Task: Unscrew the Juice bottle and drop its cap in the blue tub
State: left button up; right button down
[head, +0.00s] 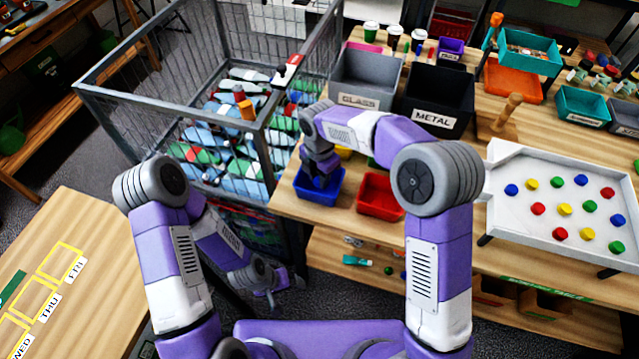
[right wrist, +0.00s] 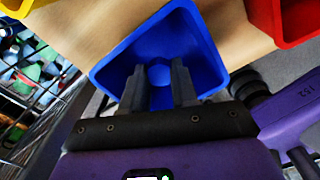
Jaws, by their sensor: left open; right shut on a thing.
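The blue tub (head: 317,194) stands at the front left of the table, and it fills the middle of the right wrist view (right wrist: 198,45). My right gripper (head: 320,178) is over the tub with its fingertips inside the tub's outline. In the right wrist view its fingers (right wrist: 160,78) are shut on a small round blue cap (right wrist: 160,74), hard to tell from the tub's blue floor. My left gripper (head: 272,302) is low beside the table's front edge, open, with no object visible in it. I cannot pick out the Juice bottle in either view.
A red tub (head: 380,196) stands right of the blue one. Grey GLASS (head: 365,80) and black METAL (head: 437,95) bins stand behind. A wire cage (head: 140,105) full of bottles is left of the table. A white tray (head: 510,205) of coloured pieces lies right.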

aim_at(319, 190)
jog(key=shift+f, duration=1.6)
jog(key=shift+f+b, duration=0.1)
jog(key=shift+b, duration=0.2)
jog(key=shift+f, duration=0.15)
jog(key=c, duration=0.9)
grip_release()
jog(key=shift+o, duration=0.2)
notch_tip(319, 190, up, 12)
jog(key=p, duration=0.2)
jog(key=shift+r+p, duration=0.25)
jog(key=shift+p, duration=0.15)
